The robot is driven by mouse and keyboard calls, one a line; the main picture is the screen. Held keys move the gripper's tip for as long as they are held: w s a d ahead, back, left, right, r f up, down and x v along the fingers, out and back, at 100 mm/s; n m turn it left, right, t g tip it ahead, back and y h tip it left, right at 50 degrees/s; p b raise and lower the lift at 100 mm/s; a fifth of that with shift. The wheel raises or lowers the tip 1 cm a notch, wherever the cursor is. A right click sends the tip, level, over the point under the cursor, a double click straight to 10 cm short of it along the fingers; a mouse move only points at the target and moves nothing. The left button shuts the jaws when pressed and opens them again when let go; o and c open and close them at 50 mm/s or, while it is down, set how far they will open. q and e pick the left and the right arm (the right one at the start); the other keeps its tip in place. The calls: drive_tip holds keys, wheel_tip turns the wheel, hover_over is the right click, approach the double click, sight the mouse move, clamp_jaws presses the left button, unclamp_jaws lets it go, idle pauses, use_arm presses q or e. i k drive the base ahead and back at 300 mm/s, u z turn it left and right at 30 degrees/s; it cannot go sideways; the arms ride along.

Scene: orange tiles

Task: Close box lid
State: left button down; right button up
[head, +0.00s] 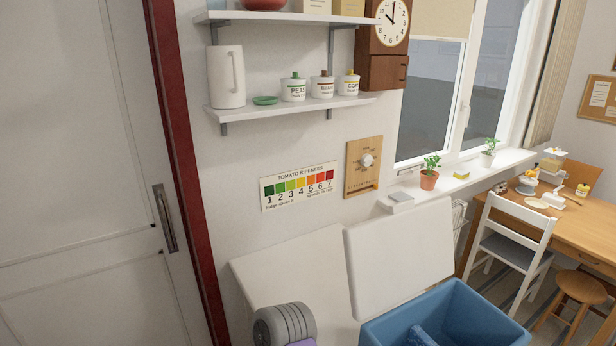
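A blue box (445,300) stands at the bottom right, with its top open and its lower part cut off by the frame edge. A white lid-like panel (400,260) stands raised and tilted back behind the box. A blue shape (420,337) shows inside the box, too cut off to identify. Neither of my grippers shows in the head view, so their distance from the box and lid cannot be seen.
Another white panel (290,265) lies left of the lid. A grey ribbed object (284,325) stands at the bottom edge. A white chair (515,240), stool (572,290) and wooden table (575,225) are right; a grey door (80,170) is left.

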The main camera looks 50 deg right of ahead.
sight(391, 258)
drive_tip(key=i, duration=1.95)
drive_tip(key=z, duration=3.45)
